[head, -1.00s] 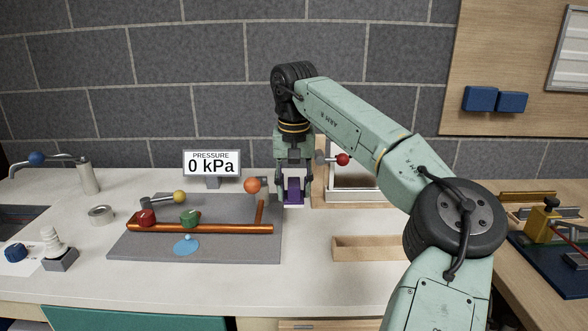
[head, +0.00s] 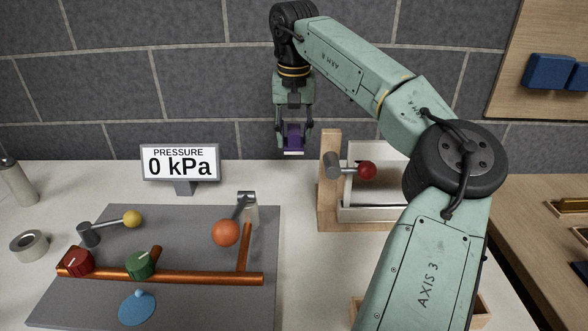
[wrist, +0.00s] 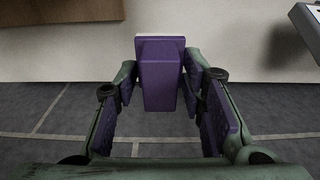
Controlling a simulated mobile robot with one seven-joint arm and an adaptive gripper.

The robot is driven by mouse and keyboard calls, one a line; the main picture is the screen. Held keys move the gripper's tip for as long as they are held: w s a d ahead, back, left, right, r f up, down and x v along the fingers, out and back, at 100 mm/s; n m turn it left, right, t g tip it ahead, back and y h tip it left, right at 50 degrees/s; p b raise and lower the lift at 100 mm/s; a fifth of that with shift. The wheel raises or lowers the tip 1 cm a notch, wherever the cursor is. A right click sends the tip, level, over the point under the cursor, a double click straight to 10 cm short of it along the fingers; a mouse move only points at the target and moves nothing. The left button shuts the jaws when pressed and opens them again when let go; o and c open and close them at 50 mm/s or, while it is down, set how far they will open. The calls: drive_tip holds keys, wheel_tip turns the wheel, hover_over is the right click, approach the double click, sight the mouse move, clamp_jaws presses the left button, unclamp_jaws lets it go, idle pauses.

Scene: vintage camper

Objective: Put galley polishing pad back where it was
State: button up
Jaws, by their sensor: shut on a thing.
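The polishing pad, a purple block with a pale underside (head: 293,138), is held in my gripper (head: 293,130). My gripper is shut on it, with a finger on each side. In the head view it hangs in the air above the back of the counter, between the pressure display and the wooden-framed box. In the wrist view the purple block (wrist: 160,75) sits between the purple-padded fingers, its pale edge at the far end. The spot where the pad was before cannot be told from these frames.
A pressure display (head: 180,163) reading 0 kPa stands at the back left. A grey board (head: 215,213) carries copper pipes, coloured knobs and levers. A wooden-framed box with a red-knobbed lever (head: 328,190) stands to the right. Counter between board and box is clear.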

drive_tip(key=shift+w+f, duration=0.2)
drive_tip(key=shift+w, duration=0.05)
wheel_tip(320, 180, down, 9)
drive_tip(key=shift+s+f+p, duration=0.1)
drive_tip(key=shift+f+p, duration=0.1)
drive_tip(key=shift+p, duration=0.9)
drive_tip(key=o, duration=1)
drive_tip(key=r, duration=0.4)
drive_tip(key=s+r+b, duration=0.1)
drive_tip(key=r, duration=0.3)
drive_tip(key=r+b, duration=0.1)
drive_tip(key=r, duration=0.3)
drive_tip(key=shift+s, duration=0.15)
